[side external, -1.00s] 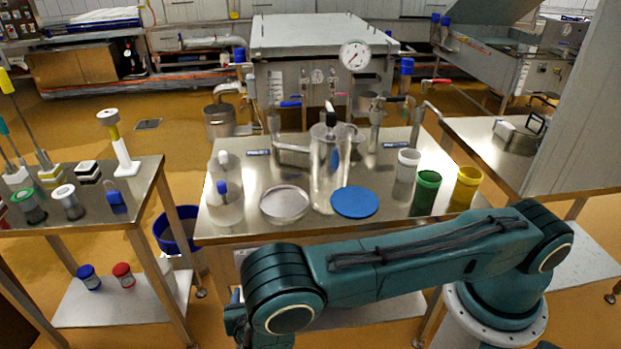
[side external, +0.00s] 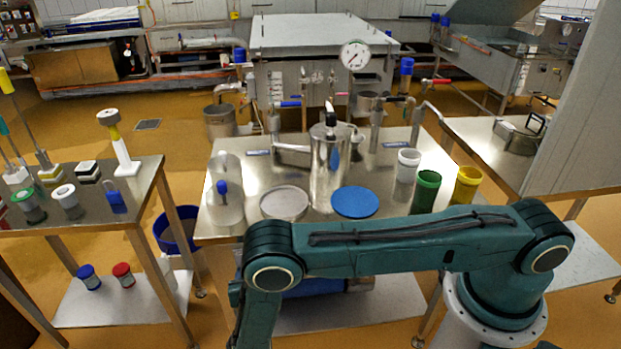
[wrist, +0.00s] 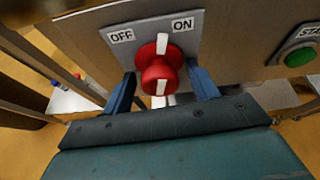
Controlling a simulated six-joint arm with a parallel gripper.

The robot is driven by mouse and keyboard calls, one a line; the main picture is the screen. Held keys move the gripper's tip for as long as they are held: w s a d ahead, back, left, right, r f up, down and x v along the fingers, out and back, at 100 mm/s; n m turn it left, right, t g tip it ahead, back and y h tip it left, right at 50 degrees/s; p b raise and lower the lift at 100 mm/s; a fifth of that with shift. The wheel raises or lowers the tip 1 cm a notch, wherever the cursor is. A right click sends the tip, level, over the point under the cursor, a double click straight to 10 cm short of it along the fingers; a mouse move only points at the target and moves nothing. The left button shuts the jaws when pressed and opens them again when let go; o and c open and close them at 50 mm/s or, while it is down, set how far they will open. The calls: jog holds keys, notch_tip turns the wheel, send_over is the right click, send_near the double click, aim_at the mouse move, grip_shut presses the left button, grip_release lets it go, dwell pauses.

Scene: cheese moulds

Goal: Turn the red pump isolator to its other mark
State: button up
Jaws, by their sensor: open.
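The red pump isolator (wrist: 161,74) is a round red knob with a white stripe on a grey plate (wrist: 200,55) in the wrist view. The plate reads OFF at the upper left and ON at the upper right. The stripe's upper end (wrist: 162,43) points up between the two labels; I cannot tell which mark it is set to. My gripper (wrist: 161,70) is open, with one blue finger on each side of the knob. Contact between fingers and knob is not clear. In the side view the isolator and my gripper are out of sight.
A green START button (wrist: 300,57) is right of the isolator in the wrist view. A side table (side external: 140,190) stands left, with a blue bucket (side external: 172,240) between.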

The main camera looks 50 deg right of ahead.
jog(key=shift+c, duration=0.2)
jog(key=c, duration=0.6)
jog(key=shift+t, duration=0.3)
jog(key=shift+a+m+t+y, duration=0.1)
jog(key=shift+m+t+y, duration=0.8)
jog(key=shift+m, duration=1)
jog(key=shift+w+r, duration=0.1)
jog(key=shift+c, duration=0.5)
jog(key=o, duration=0.7)
jog(key=shift+o, duration=0.2)
